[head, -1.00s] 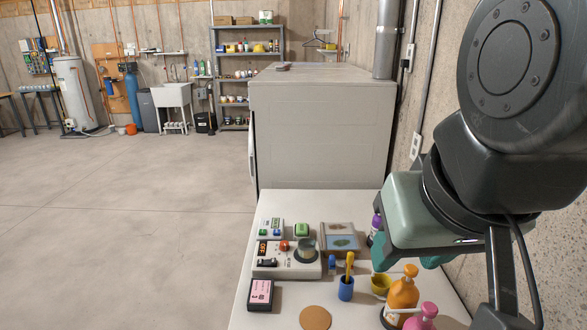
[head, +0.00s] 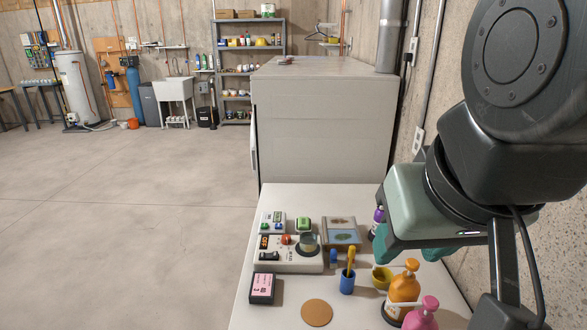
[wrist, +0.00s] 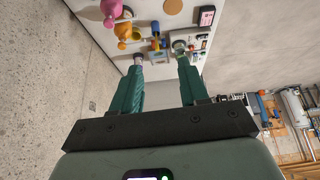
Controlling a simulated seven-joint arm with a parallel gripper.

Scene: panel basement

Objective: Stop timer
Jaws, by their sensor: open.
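A small white unit with a pale display and blue and green buttons (head: 272,222) lies at the far left of the table; it may be the timer, but its display is too small to read. In front of it is a white hot-plate unit (head: 287,262) with an orange-lit display, a red knob and a round vessel. My gripper (head: 411,256) is open and empty, above the right side of the table. Its teal fingers also show in the wrist view (wrist: 160,64), spread apart, with the table objects beyond them.
The white table (head: 240,300) also holds a green item (head: 303,224), a tray (head: 341,236), a blue cup (head: 347,284), a yellow cup (head: 382,278), orange (head: 403,290) and pink (head: 422,316) bottles, a purple bottle (head: 378,222), a pink-labelled box (head: 262,288) and a brown disc (head: 317,312).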

